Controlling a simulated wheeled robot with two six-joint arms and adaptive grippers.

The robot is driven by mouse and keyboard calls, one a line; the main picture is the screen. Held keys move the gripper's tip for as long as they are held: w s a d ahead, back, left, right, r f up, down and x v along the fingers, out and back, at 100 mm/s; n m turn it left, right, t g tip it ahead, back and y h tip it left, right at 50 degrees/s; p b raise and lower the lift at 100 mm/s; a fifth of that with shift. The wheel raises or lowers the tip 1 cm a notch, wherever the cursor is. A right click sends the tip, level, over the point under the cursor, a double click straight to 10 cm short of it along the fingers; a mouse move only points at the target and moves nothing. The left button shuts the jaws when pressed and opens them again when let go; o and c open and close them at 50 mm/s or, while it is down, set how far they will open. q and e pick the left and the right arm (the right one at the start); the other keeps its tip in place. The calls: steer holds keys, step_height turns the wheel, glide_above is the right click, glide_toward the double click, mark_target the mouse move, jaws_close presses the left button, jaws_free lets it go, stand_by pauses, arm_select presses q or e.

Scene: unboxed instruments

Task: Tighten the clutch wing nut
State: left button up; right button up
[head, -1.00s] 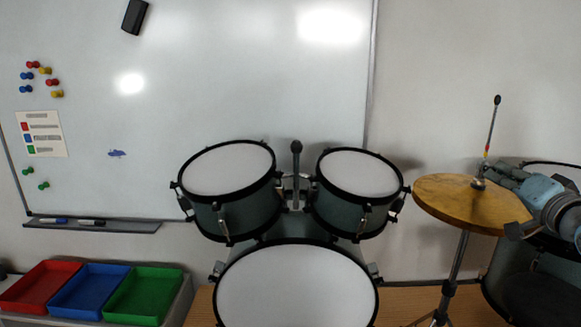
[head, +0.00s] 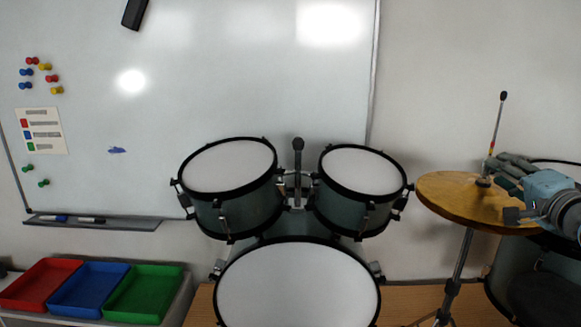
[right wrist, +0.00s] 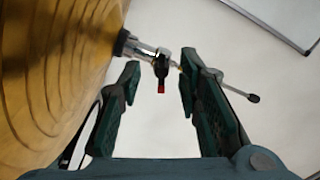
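The golden cymbal (head: 455,197) sits on its stand at the right of the head view. Its clutch (head: 484,182) is at the cymbal's centre, on a thin rod (head: 497,125) with a dark tip. In the right wrist view the metal clutch (right wrist: 132,46) comes out of the cymbal (right wrist: 50,80). A small dark wing nut with a red end (right wrist: 161,72) sits on it. My right gripper (head: 503,188) is beside the clutch, over the cymbal's right side. In the wrist view its fingers (right wrist: 158,75) are open, one on each side of the wing nut, apart from it. My left gripper is out of view.
Two toms (head: 235,212) (head: 345,212) and a big drum (head: 297,285) stand left of the cymbal. Another dark drum (head: 515,280) stands under my right arm. Red, blue and green trays (head: 145,295) are at lower left. A whiteboard (head: 230,80) hangs behind.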

steer(key=shift+s+d, duration=0.1)
steer(key=shift+s, duration=0.2)
steer(key=s+b, duration=0.5)
steer(key=shift+s+f, duration=0.15)
steer(key=shift+s, duration=0.25)
steer(key=shift+r, duration=0.25)
steer(key=shift+w, duration=0.1)
